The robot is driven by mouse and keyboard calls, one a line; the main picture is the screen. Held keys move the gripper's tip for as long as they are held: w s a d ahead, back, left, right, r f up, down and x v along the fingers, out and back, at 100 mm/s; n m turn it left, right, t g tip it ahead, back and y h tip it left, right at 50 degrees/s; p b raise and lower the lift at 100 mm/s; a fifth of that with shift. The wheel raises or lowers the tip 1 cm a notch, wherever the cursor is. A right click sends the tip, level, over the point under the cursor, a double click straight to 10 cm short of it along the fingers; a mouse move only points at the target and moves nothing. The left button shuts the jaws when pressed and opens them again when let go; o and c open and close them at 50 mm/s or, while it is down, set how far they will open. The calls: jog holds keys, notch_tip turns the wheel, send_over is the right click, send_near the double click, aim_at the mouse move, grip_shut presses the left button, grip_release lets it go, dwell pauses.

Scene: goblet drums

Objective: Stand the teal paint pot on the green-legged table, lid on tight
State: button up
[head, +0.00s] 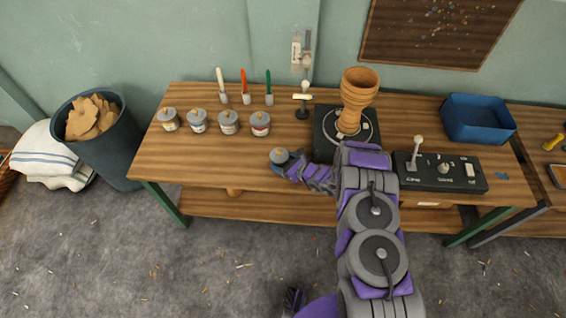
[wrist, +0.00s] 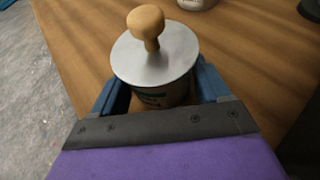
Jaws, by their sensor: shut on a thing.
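A small pot with a grey lid (head: 279,155) is between the fingers of my gripper (head: 285,167), near the front edge of the green-legged table (head: 205,160). In the wrist view the pot's body (wrist: 155,98) shows a teal mark on its label. Its round silver lid (wrist: 175,58) covers the top and carries a wooden knob (wrist: 146,20). The blue fingers are shut on the pot from both sides. The lid looks flat on the pot; whether it is tight I cannot tell. The pot's bottom is hidden, so I cannot tell if it touches the table.
Several lidded pots (head: 229,122) stand in a row behind, with brushes (head: 244,86) upright beyond them. Right are a clay goblet (head: 358,96) on a black turntable (head: 326,149), a control box (head: 440,180) and a blue tray (head: 477,118). The table's front left is clear.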

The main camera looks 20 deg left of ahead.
jog(key=o, duration=1.1)
jog(key=shift+a+f, duration=0.1)
jog(key=shift+a, duration=0.05)
jog(key=shift+d+r, duration=0.25)
jog(key=shift+d, duration=0.2)
jog(key=p+v, duration=0.2)
jog(key=v, duration=0.8)
jog(key=shift+s+r, duration=0.1)
jog(key=shift+r, duration=0.05)
jog(key=shift+s+d+r+p, duration=0.15)
jog(key=shift+s+d+p, duration=0.2)
jog(key=shift+d, duration=0.1)
jog(key=shift+w, duration=0.1)
